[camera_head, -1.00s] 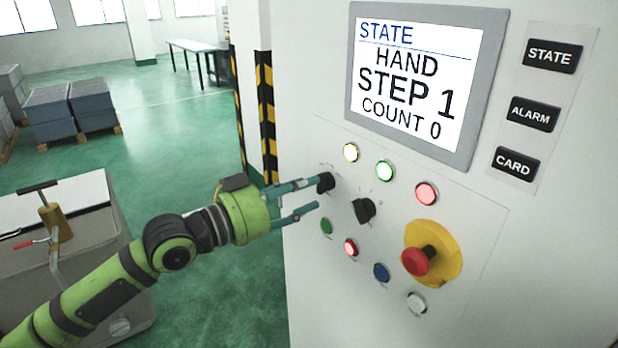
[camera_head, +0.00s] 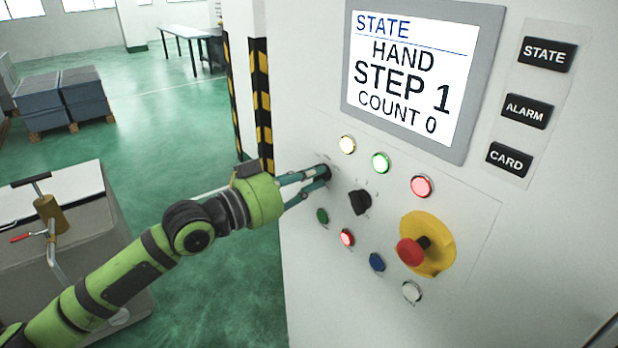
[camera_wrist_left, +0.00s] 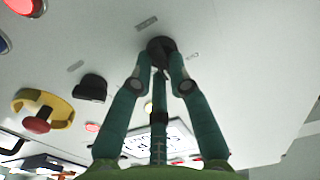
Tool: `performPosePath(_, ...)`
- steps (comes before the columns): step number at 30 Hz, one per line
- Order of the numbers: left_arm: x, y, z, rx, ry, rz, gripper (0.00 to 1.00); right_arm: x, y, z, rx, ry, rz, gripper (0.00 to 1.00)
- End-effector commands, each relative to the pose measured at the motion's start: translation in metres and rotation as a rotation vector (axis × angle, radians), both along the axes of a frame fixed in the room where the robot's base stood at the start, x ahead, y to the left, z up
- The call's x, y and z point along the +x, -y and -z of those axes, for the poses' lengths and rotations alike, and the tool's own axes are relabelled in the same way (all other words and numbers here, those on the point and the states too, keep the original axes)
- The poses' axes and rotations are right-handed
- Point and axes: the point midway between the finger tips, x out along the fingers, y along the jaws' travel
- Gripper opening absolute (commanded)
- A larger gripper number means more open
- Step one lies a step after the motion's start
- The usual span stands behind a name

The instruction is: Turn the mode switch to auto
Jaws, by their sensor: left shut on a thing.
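The black rotary switch (camera_head: 327,170) at the left of the panel's knob row is between the fingertips of my left gripper (camera_head: 321,174), which is shut on it. In the left wrist view, the fingertips (camera_wrist_left: 160,82) close around the sides of this dark round knob (camera_wrist_left: 160,46). Its small labels are unreadable, so its exact position cannot be told. A second black rotary switch (camera_head: 359,202) sits to its right, untouched. The screen (camera_head: 410,80) reads HAND, STEP 1, COUNT 0. My right gripper is not in view.
Lit yellow (camera_head: 347,144), green (camera_head: 380,162) and red (camera_head: 421,186) lamps sit near the switches. A red emergency stop (camera_head: 411,251) on a yellow base is lower right. Several push buttons lie below. A grey cart (camera_head: 80,240) stands left; open green floor (camera_head: 200,130) lies behind.

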Motion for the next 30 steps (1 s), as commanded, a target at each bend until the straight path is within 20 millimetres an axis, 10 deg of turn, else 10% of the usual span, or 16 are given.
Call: performPosePath(30,-0.001,0.001,0.003,0.401,0.552,0.000,0.00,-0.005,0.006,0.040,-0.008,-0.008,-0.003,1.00)
